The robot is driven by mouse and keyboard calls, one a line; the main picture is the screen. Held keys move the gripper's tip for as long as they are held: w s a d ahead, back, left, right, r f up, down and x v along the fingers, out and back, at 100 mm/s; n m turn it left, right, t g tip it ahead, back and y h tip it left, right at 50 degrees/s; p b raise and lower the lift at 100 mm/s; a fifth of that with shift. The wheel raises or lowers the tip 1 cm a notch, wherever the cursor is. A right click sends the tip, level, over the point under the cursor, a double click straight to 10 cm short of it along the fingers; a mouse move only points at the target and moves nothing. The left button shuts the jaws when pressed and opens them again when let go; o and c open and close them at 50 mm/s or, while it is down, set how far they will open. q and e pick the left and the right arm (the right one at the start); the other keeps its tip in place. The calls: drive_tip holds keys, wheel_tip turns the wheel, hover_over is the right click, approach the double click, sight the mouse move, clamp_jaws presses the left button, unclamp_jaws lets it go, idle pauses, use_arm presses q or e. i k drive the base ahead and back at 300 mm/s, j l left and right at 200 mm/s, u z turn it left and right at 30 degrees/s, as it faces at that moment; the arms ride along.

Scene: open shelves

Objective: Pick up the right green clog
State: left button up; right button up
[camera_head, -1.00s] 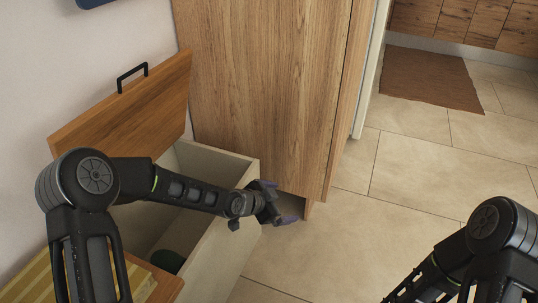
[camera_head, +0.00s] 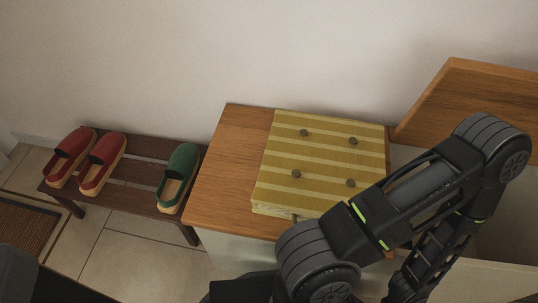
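A green clog (camera_head: 177,178) with a tan sole stands at the right end of a low dark wooden rack (camera_head: 135,197). Only this one green clog shows in the head view. A black arm of mine (camera_head: 415,210) crosses the lower right, in front of the open storage box. Neither of my grippers is in view, so I cannot see whether they are open or hold anything.
Two red clogs (camera_head: 103,163) stand at the rack's left end. A wooden bench top (camera_head: 227,165) with a yellow striped cushion (camera_head: 322,160) stands right of the rack. A raised wooden lid (camera_head: 478,108) is at right. A brown mat (camera_head: 22,228) lies at left.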

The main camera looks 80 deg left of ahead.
sight(183, 164)
drive_tip(key=k, duration=1.2)
drive_tip(key=u, duration=2.75)
drive_tip(key=l+u, duration=0.2)
drive_tip(key=l, duration=0.25)
drive_tip(key=z, duration=0.2)
